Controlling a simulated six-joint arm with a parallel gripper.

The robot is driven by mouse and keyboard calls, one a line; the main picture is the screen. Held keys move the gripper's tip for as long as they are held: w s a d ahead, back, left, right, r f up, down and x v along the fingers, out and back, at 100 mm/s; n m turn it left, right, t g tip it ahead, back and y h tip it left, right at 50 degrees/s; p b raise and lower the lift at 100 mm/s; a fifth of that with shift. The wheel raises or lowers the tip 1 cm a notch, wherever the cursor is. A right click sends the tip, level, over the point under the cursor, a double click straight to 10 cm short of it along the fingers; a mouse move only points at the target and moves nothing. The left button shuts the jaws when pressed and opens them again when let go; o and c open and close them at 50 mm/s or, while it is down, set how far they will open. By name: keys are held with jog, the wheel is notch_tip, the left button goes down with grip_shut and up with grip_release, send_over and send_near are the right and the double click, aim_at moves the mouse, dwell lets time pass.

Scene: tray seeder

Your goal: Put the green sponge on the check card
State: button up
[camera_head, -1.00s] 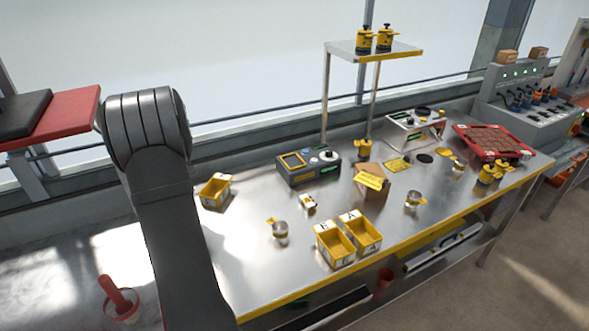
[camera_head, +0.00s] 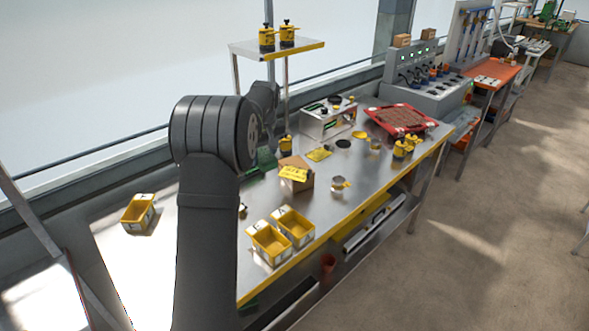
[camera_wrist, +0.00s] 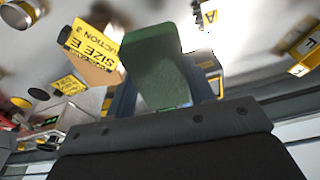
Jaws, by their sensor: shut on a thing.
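The green sponge (camera_wrist: 155,62) fills the middle of the wrist view as an upright block between the fingers of my gripper (camera_wrist: 165,88), which is shut on it. In the head view a patch of the green sponge (camera_head: 264,160) shows just right of my arm, above the table; my arm hides most of the gripper there. A flat yellow card with dark print (camera_head: 319,154) lies on the steel table beyond the cardboard box; it also shows in the wrist view (camera_wrist: 69,85). It looks like the check card, but its print is too small to read.
A cardboard box with a yellow sign (camera_head: 294,174) stands between my arm and the card. Yellow bins (camera_head: 270,243) sit at the front edge. A raised shelf (camera_head: 240,46) stands at the back.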

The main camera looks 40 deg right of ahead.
jog(key=s+d+r+m, duration=0.2)
jog(key=s+d+m, duration=0.1)
jog(key=s+d, duration=0.85)
send_over(288, 176)
jog(key=shift+h, duration=0.3)
jog(key=f, duration=0.7)
jog(key=shift+s, duration=0.3)
jog(key=shift+f, duration=2)
jog(key=shift+f, duration=0.2)
jog(key=o, duration=0.9)
jog(key=shift+r, duration=0.1)
